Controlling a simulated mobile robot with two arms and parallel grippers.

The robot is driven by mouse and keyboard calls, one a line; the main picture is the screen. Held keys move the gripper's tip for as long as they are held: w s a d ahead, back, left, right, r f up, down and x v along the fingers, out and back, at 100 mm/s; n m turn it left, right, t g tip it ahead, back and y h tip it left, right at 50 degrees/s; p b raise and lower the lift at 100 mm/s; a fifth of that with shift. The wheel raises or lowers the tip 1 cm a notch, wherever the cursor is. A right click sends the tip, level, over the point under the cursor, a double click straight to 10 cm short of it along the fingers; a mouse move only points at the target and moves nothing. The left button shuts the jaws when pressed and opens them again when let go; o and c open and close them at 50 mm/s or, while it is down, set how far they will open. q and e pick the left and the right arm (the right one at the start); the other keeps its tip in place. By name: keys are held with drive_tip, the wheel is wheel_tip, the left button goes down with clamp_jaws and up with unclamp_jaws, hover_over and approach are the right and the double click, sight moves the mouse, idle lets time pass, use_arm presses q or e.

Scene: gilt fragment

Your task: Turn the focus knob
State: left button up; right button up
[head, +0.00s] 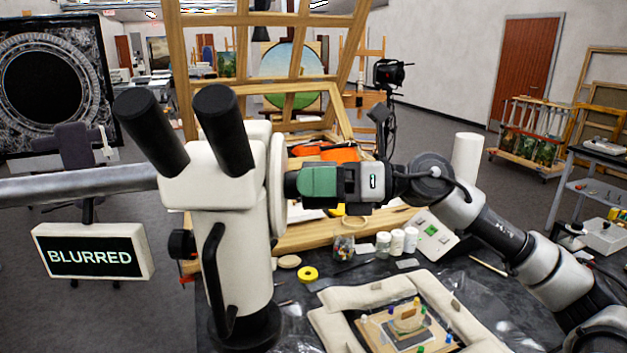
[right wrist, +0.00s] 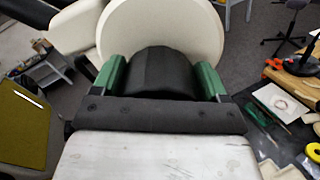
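A white stereo microscope (head: 232,255) with two black eyepieces stands upright in the head view. A sign (head: 93,251) left of it reads "BLURRED". My right gripper (head: 300,182) reaches in from the right, its green finger against the pale round disc (head: 277,205) on the microscope's right side. In the right wrist view, the black ribbed focus knob (right wrist: 160,70) sits in front of the pale disc (right wrist: 165,25). The green fingers of my right gripper (right wrist: 160,78) stand on both sides of it, and the knob fills the gap. The left gripper is not in view.
A grey boom (head: 80,185) runs in from the left to the microscope. A padded frame (head: 385,310) holding a small panel lies on the dark table below my right arm. Jars (head: 397,241) and yellow tape (head: 308,274) stand nearby. A wooden easel (head: 330,95) is behind.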

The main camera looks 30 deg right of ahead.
drive_tip(key=c, duration=0.4)
drive_tip(key=shift+c, duration=0.2)
drive_tip(key=shift+w+m+p, duration=0.1)
drive_tip(key=shift+m+p, duration=0.45)
drive_tip(key=shift+m, duration=2.35)
drive_tip(key=shift+f, duration=0.1)
drive_tip(key=o, duration=0.9)
